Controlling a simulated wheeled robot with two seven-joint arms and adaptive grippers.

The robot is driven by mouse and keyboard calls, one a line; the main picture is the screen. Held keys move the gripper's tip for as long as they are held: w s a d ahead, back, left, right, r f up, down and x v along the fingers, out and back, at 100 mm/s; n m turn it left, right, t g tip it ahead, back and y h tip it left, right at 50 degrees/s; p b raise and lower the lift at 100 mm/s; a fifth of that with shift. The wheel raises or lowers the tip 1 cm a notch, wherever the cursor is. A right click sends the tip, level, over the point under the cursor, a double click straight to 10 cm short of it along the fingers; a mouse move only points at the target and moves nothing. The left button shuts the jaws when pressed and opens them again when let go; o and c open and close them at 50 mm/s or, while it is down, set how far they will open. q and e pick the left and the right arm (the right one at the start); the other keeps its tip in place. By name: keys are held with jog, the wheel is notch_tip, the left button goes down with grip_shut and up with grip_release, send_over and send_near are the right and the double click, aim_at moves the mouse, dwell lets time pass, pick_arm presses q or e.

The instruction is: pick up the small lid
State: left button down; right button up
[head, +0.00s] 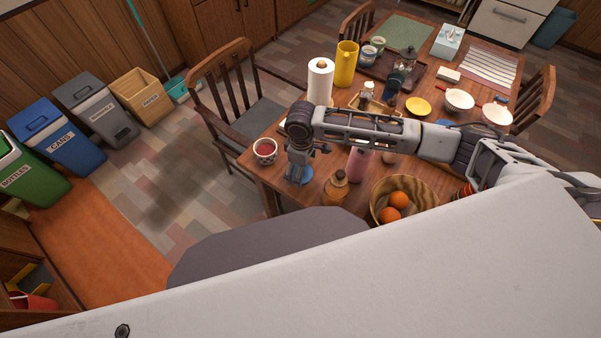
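My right gripper (297,173) reaches in from the right and points down over the near left part of the wooden table. A small blue round piece (307,174), perhaps the small lid, shows just under and beside its fingers, partly hidden by them. I cannot tell whether the fingers touch it or how far apart they are. A brown jar (336,192) with a knobbed top stands just right of the gripper. My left gripper is out of view.
A white cup (265,152) stands left of the gripper. A pink bottle (358,163) and a bowl of oranges (379,208) are to the right. A paper towel roll (320,84) and yellow pitcher (346,64) stand behind. A chair (235,95) is at the table's left side.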

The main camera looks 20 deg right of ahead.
jog(key=shift+f, duration=0.45)
jog(key=shift+s, duration=0.1)
jog(key=c, duration=1.8)
